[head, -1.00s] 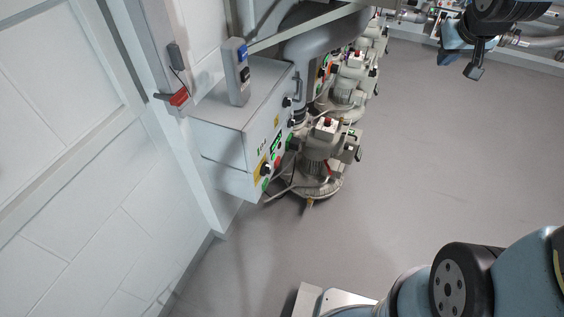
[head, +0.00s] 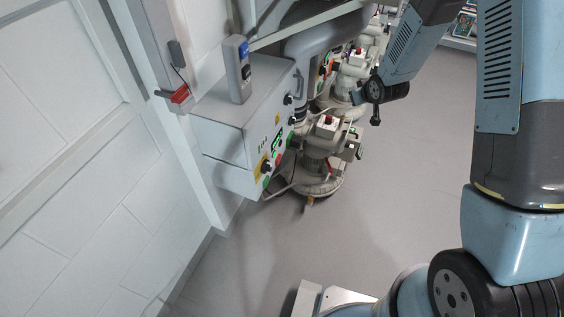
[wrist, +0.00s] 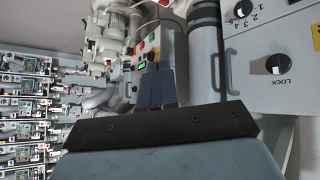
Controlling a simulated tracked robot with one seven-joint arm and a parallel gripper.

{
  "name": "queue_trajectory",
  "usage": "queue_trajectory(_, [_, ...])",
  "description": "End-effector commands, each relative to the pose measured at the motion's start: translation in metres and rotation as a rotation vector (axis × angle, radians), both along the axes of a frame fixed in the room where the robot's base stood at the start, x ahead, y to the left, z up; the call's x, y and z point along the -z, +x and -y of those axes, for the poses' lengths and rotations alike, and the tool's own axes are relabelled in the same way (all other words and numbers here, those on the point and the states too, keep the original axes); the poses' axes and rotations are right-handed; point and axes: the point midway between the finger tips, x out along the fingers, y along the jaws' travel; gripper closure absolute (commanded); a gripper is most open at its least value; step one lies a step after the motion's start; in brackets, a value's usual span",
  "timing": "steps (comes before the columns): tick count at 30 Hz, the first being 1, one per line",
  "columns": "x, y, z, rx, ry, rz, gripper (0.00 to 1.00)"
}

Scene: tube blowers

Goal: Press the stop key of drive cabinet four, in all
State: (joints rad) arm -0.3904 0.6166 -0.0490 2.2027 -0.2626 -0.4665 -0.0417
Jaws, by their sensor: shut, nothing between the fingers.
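A grey drive cabinet (head: 228,126) hangs on the left wall in the head view. Its right face has a lit green display (head: 277,140), coloured keys and a black knob (head: 266,168). A second cabinet with keys (head: 325,68) shows partly behind it. In the wrist view a cabinet with a green display (wrist: 142,66) and coloured keys stands beyond my fingers. I cannot read which cabinet is number four, or its stop key. My gripper (wrist: 157,80) is shut and empty, its fingertips overlapping that panel's lower part in view; it also shows in the head view (head: 375,118), right of the cabinets.
Blower machines (head: 322,160) stand in a row right of the cabinets. A grey pipe (wrist: 204,65) stands upright beside a large cabinet face with a LOCK knob (wrist: 278,64) and a handle (wrist: 232,72). Stocked racks (wrist: 25,110) are at left. Floor (head: 400,205) is clear.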

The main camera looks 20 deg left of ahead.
Motion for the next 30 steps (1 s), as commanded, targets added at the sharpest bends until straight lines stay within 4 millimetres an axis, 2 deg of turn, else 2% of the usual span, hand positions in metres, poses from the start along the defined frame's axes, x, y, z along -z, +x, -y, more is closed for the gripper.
queue_trajectory(1, [0.021,-0.002,-0.009,-0.021,0.005,-0.003,1.00])
queue_trajectory(5, [0.065,-0.007,-0.031,-0.076,0.028,0.008,1.00])
queue_trajectory(11, [0.133,-0.024,-0.061,-0.156,0.068,0.021,1.00])
queue_trajectory(21, [0.244,-0.079,-0.098,-0.278,0.155,0.030,1.00])
queue_trajectory(25, [0.275,-0.101,-0.105,-0.312,0.186,0.033,1.00])
queue_trajectory(30, [0.297,-0.119,-0.109,-0.336,0.211,0.034,1.00])
